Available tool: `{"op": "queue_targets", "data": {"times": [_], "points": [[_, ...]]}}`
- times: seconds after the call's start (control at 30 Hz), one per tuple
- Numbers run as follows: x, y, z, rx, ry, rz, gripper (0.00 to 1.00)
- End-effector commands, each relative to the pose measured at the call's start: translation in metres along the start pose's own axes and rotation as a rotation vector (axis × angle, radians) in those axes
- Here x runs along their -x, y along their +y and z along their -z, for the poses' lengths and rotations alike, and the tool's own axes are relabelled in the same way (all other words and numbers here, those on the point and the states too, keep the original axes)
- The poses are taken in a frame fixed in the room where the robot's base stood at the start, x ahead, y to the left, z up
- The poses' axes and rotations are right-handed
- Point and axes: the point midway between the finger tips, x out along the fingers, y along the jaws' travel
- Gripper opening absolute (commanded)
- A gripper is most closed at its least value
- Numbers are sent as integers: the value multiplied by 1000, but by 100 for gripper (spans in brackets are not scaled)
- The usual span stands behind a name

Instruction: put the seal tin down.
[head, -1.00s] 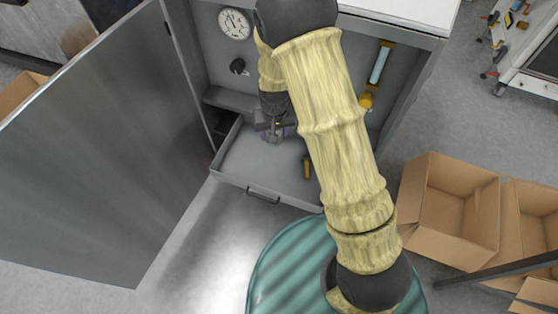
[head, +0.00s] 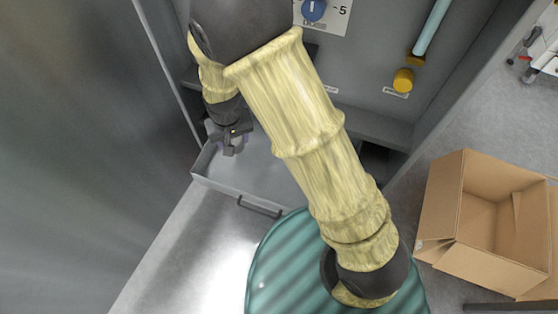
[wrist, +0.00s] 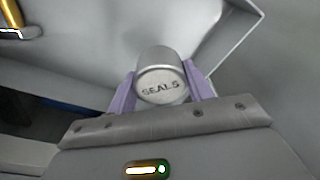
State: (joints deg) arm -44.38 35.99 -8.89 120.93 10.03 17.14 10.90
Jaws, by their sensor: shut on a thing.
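The seal tin (wrist: 160,78) is a small silvery cylinder with "SEALS" lettered on its end. In the wrist view it sits between the two purple fingers of my gripper (wrist: 163,90), which is shut on it. In the head view my gripper (head: 231,146) points down over the left part of the pulled-out grey drawer (head: 225,188). The tin is too small and covered to make out clearly there. I cannot tell whether it touches the drawer floor.
A brass-coloured item (wrist: 10,20) shows at the wrist view's upper left. The grey cabinet has an open door (head: 70,150) on the left and a blue tube with a yellow knob (head: 403,80). An open cardboard box (head: 490,215) stands right. My arm hides the drawer's right part.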

Motion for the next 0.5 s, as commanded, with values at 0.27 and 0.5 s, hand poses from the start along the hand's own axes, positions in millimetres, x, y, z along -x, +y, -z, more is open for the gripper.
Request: {"op": "queue_targets", "data": {"times": [0.27,0.5], "points": [[1,3,1,-6,0,-1,28],[-30,2,-4,-2,-2,-2,28]]}}
